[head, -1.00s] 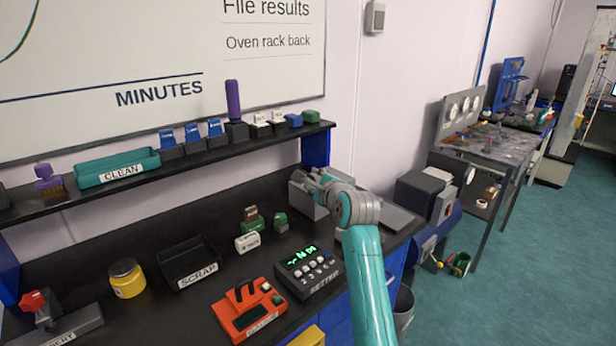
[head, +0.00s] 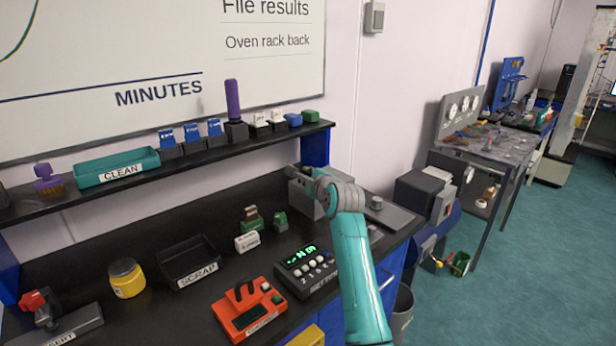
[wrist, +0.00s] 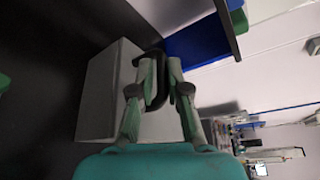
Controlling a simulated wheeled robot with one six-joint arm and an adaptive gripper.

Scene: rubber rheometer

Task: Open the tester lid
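The tester is a pale grey box (head: 308,204) at the right end of the black bench, partly hidden behind my arm in the head view. Its grey face (wrist: 105,95) fills the left middle of the wrist view. The lid cannot be told apart clearly from the body; nothing shows it raised. My gripper (wrist: 160,68) is at the top of the box, where it also shows small in the head view (head: 299,174). A dark curved piece (wrist: 155,88), seemingly a handle, lies between the two fingers. Whether the fingers press on it cannot be told.
A flat grey plate with a round knob (head: 376,202) lies right of my arm. A black setter panel (head: 308,272) and an orange device (head: 249,310) stand in front. The shelf (head: 225,148) runs above the bench, its blue end (head: 316,148) close behind the gripper.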

